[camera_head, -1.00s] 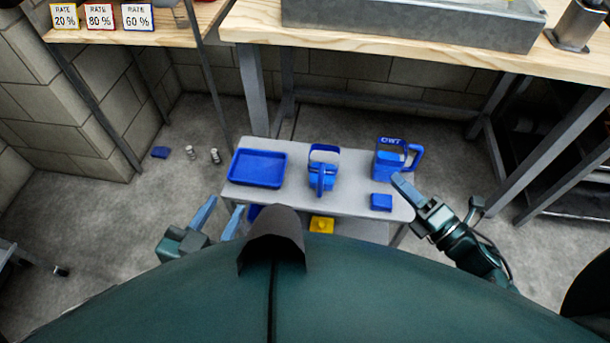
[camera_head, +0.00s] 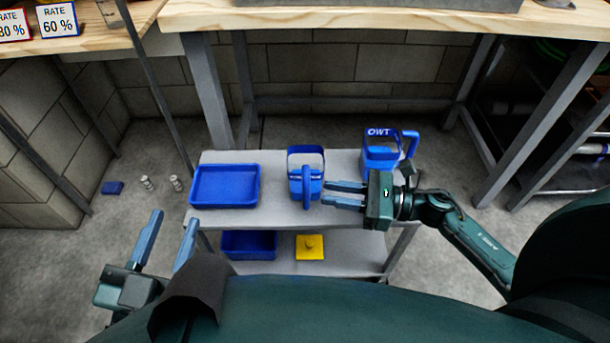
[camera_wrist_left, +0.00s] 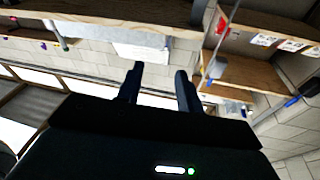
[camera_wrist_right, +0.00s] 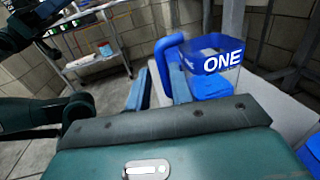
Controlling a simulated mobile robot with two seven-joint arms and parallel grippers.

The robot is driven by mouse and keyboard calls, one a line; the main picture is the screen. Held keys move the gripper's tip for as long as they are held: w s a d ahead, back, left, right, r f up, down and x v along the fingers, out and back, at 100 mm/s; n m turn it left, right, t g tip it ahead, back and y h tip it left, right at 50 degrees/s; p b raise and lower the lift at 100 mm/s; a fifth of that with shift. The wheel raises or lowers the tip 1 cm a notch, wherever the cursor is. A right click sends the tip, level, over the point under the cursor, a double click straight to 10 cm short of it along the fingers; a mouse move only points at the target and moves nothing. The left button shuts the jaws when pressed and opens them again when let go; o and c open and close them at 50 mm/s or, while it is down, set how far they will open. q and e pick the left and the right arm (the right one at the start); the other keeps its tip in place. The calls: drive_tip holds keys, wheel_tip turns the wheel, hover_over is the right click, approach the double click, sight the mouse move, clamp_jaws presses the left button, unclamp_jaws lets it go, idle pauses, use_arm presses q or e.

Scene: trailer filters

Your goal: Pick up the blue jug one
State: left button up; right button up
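The blue jug one (camera_head: 305,190) stands upright in the middle of the grey cart top, its handle towards me. In the right wrist view the jug (camera_wrist_right: 211,65) shows its "ONE" label and its handle at the left. My right gripper (camera_head: 325,192) is open, pointing left. Its fingertips are close to the right side of the handle; I cannot tell whether they touch it. My left gripper (camera_head: 174,218) is open and empty, left of the cart; its fingers show in the left wrist view (camera_wrist_left: 158,80).
A second blue jug (camera_head: 381,158) with reversed-looking lettering "OWT" stands behind my right gripper. A blue tray (camera_head: 225,204) lies left of jug one. The lower shelf (camera_head: 345,266) holds a blue bin (camera_head: 249,258) and a yellow block (camera_head: 310,240). A workbench (camera_head: 400,20) is behind.

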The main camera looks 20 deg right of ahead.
sight(306, 189)
drive_tip(key=shift+b+x, duration=0.4)
drive_tip(key=shift+x, duration=2.75)
drive_tip(key=shift+f, duration=0.2)
drive_tip(key=shift+d, duration=0.1)
drive_tip(key=shift+c, duration=0.3)
clamp_jaws()
